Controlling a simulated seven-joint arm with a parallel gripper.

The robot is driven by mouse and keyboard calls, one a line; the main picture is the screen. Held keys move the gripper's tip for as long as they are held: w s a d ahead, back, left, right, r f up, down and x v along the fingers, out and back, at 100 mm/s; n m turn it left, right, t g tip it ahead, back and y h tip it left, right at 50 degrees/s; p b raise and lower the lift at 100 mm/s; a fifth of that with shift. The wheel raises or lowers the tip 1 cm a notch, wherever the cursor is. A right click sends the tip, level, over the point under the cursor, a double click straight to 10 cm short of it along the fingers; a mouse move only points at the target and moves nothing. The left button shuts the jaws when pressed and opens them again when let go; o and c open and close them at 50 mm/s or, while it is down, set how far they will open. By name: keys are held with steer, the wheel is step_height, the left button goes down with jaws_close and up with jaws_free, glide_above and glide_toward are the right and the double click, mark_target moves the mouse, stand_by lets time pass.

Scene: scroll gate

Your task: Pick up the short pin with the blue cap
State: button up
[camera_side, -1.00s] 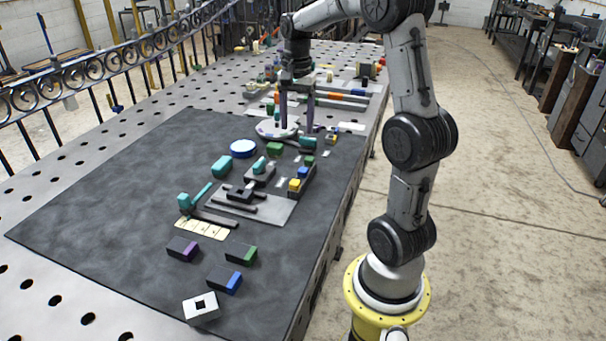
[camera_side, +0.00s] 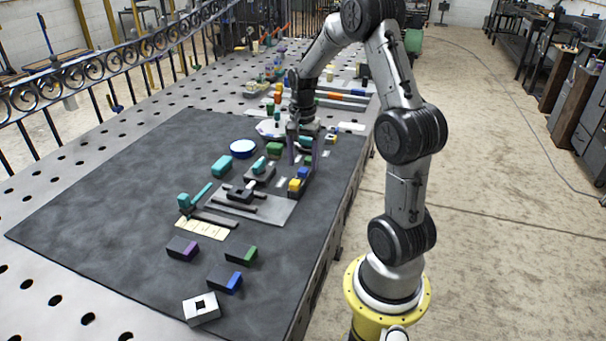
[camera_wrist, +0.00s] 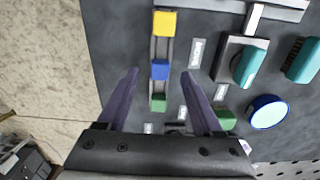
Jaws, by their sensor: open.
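The pin with the blue cap (camera_side: 303,172) stands in a dark narrow rack between a yellow-capped one (camera_side: 295,185) and a green-capped one (camera_side: 309,160). In the wrist view the blue cap (camera_wrist: 160,69) shows as a blue block between the yellow block (camera_wrist: 165,23) and the green block (camera_wrist: 158,103). Pin shafts are hidden, so their lengths cannot be told. My gripper (camera_side: 303,162) points down over the green end of the rack. In the wrist view its purple fingers (camera_wrist: 160,75) are apart, one on each side of the row, holding nothing.
The dark mat (camera_side: 110,220) is clear at left.

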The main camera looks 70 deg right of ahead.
mark_target(303, 176)
steer(key=shift+f, duration=1.25)
jaws_close()
